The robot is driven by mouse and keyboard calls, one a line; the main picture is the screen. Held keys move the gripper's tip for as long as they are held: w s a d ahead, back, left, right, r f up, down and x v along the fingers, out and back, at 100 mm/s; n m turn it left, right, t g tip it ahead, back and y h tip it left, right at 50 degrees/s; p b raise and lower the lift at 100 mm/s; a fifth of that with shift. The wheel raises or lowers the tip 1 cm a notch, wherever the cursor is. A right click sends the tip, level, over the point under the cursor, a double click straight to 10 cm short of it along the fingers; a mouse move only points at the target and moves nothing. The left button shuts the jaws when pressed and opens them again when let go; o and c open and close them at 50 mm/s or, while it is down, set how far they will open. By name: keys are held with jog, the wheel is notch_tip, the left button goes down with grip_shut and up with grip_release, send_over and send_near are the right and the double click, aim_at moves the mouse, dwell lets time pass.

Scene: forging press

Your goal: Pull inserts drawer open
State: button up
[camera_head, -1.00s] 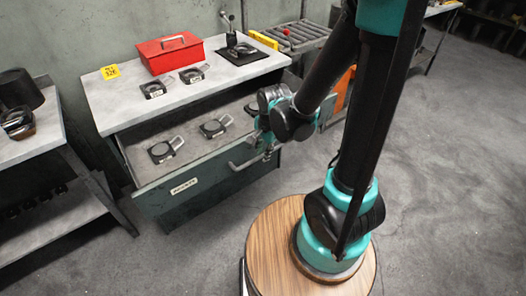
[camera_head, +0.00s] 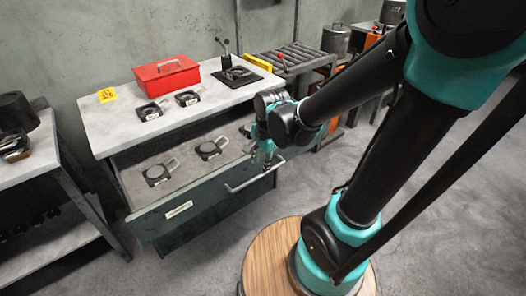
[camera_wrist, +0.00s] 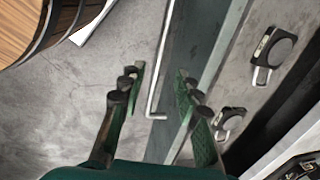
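The inserts drawer (camera_head: 215,205) under the workbench stands pulled out, with dark ring-shaped inserts with handles inside. Its front carries a small label and a bar handle (camera_head: 252,183). My gripper (camera_head: 267,164) is at the right part of the handle, pointing down. In the wrist view, the fingers (camera_wrist: 160,88) are apart, with the handle bar (camera_wrist: 154,100) showing between them and a gap on each side. The drawer front (camera_wrist: 182,50) lies to the right of the bar there. Finger contact with the handle is not visible.
The workbench top (camera_head: 115,125) holds a red toolbox (camera_head: 165,76), two more inserts and a lever device (camera_head: 233,70). A side table (camera_head: 35,165) stands at left. A roller rack (camera_head: 298,57) is at the back right. Floor in front of the drawer is clear.

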jog(key=shift+s+d+r, duration=0.1)
jog(key=shift+s+r, duration=0.05)
jog(key=shift+r, duration=0.8)
jog(key=shift+s+d+r, duration=0.1)
jog(key=shift+s+r, duration=0.1)
jog(key=shift+r, duration=0.8)
jog(key=shift+s+d+r, duration=0.1)
jog(key=shift+s+r, duration=0.05)
jog(key=shift+r, duration=0.8)
jog(key=s+d+f+n+t, duration=0.1)
jog(key=d+f+n, duration=0.2)
jog(key=d+n, duration=0.2)
jog(key=s+d+f+n+t+h, duration=0.1)
jog(key=d+f+n, duration=0.3)
jog(key=d, duration=0.5)
jog(key=shift+s+f+n, duration=0.3)
jog(key=shift+s+n, duration=0.25)
jog(key=shift+n, duration=0.55)
